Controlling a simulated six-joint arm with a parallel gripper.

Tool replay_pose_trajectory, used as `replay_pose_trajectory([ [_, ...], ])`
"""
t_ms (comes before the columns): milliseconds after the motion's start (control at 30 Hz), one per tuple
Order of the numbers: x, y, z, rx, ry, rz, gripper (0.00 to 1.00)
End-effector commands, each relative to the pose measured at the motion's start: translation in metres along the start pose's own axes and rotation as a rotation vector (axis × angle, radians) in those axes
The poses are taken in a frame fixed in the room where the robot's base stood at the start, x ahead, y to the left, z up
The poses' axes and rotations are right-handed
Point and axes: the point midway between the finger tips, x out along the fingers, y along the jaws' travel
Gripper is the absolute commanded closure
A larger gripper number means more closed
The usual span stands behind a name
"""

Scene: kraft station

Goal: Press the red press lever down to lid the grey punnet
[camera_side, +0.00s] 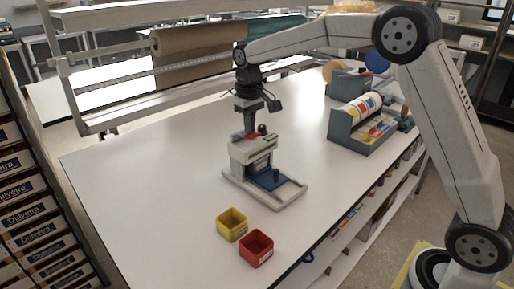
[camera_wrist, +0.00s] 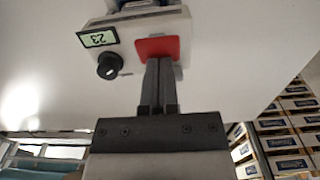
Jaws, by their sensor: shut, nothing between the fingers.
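The press (camera_side: 240,152) is a light grey machine standing in the middle of the white table, with a blue tray (camera_side: 266,181) at its base. Its red press lever (camera_wrist: 157,46) shows as a flat red pad in the wrist view; in the side view the lever (camera_side: 251,136) is a small red patch at the top, partly covered by my gripper. My gripper (camera_wrist: 160,63) is shut and empty, its fingertips at the near edge of the red pad. I cannot tell whether they touch it. I cannot make out the grey punnet in either view.
A black knob and a small display (camera_wrist: 97,39) sit beside the lever. A yellow bin (camera_side: 232,224) and a red bin (camera_side: 256,248) stand in front of the press. A teal dispenser (camera_side: 345,125) stands at the right. The table's left side is clear.

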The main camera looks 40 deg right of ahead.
Motion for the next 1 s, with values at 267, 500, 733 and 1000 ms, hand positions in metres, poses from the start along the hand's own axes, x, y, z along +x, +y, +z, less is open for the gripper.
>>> replay_pose_trajectory([
  [267,-0.016,0.0,0.0,0.0,-0.001,0.0,1.0],
  [500,-0.03,0.0,0.0,0.0,0.0,0.0,1.0],
  [733,-0.043,0.0,0.0,0.0,0.0,0.0,1.0],
  [1000,-0.058,0.0,0.0,0.0,0.0,0.0,1.0],
])
